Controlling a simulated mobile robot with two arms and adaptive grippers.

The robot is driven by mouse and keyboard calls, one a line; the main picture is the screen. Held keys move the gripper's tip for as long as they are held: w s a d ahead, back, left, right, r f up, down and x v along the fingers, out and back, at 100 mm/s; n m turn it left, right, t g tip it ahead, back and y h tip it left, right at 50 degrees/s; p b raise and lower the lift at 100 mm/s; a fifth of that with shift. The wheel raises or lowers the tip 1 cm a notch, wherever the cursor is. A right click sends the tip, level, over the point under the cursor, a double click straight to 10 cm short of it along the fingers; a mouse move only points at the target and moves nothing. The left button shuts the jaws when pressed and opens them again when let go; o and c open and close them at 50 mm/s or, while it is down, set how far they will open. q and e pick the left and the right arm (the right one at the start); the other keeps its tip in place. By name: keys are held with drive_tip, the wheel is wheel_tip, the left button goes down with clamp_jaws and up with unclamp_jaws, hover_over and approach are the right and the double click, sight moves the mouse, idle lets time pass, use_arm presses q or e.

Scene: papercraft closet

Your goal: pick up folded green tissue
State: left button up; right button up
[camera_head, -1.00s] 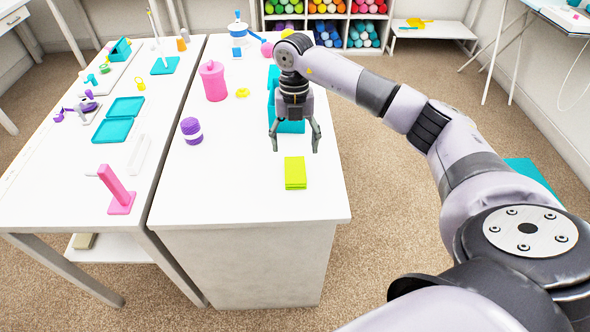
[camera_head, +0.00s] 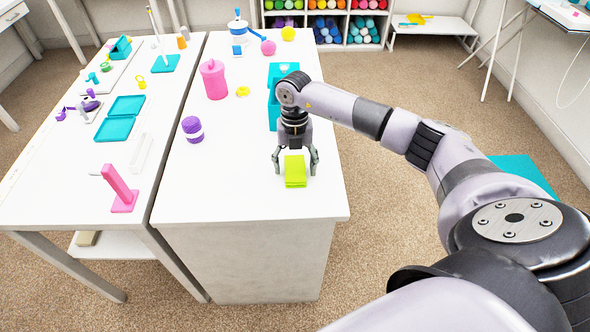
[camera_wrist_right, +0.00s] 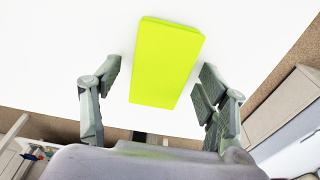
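The folded green tissue (camera_head: 295,172) is a yellow-green rectangular stack lying on the white table (camera_head: 230,200), near its front right part. My right gripper (camera_head: 296,172) is open, with its fingers on the left and right sides of the tissue. In the right wrist view the tissue (camera_wrist_right: 167,62) lies ahead of and between the two open fingers (camera_wrist_right: 160,105), with a gap on each side. I cannot tell the exact height of the fingertips above the table. My left gripper is not in view.
A teal box (camera_head: 275,110) stands just behind my right gripper. The tabletop in front of the tissue is clear.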

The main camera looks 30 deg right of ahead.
drive_tip(key=c, duration=0.7)
drive_tip(key=shift+r, duration=0.15)
